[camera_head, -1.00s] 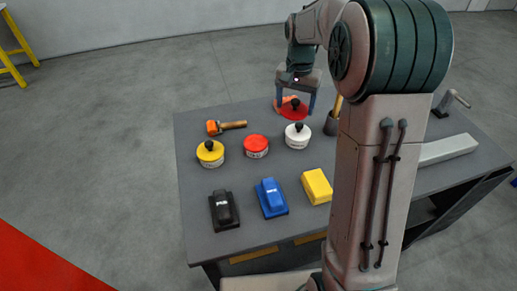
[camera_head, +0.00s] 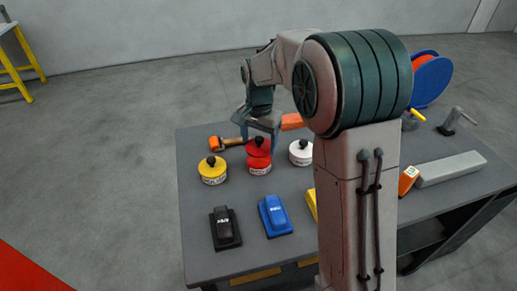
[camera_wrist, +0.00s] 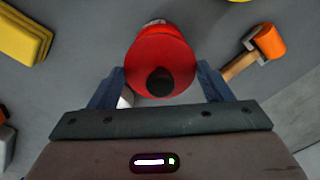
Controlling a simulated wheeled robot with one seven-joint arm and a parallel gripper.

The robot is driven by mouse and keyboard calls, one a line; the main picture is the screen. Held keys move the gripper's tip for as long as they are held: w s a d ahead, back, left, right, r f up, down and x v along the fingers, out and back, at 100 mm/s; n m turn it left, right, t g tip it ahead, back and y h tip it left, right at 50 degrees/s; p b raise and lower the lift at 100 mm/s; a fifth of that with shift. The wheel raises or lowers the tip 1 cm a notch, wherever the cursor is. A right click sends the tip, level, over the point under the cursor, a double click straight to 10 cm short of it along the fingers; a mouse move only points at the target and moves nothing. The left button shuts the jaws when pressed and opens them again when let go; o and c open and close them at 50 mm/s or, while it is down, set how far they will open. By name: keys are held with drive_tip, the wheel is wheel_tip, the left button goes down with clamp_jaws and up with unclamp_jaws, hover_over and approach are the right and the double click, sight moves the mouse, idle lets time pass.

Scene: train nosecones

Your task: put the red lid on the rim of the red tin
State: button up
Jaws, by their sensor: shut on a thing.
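The red lid (camera_head: 257,151) is a red disc with a black knob, and my gripper (camera_head: 258,137) is shut on it. The lid is over the red tin (camera_head: 259,168), which has a white label on its side. In the wrist view the lid (camera_wrist: 161,50) is between my two fingers and covers most of the tin; only a bit of the pale label shows beyond it. I cannot tell whether the lid touches the rim or hangs just above it.
A yellow tin (camera_head: 212,172) stands close on the left, a white tin (camera_head: 301,153) on the right, both with black knobs. An orange mallet (camera_head: 218,143) lies behind. My arm hides part of the table.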

sight(259, 146)
drive_tip(key=shift+f, duration=2)
drive_tip(key=shift+f, duration=0.15)
drive_tip(key=o, duration=1)
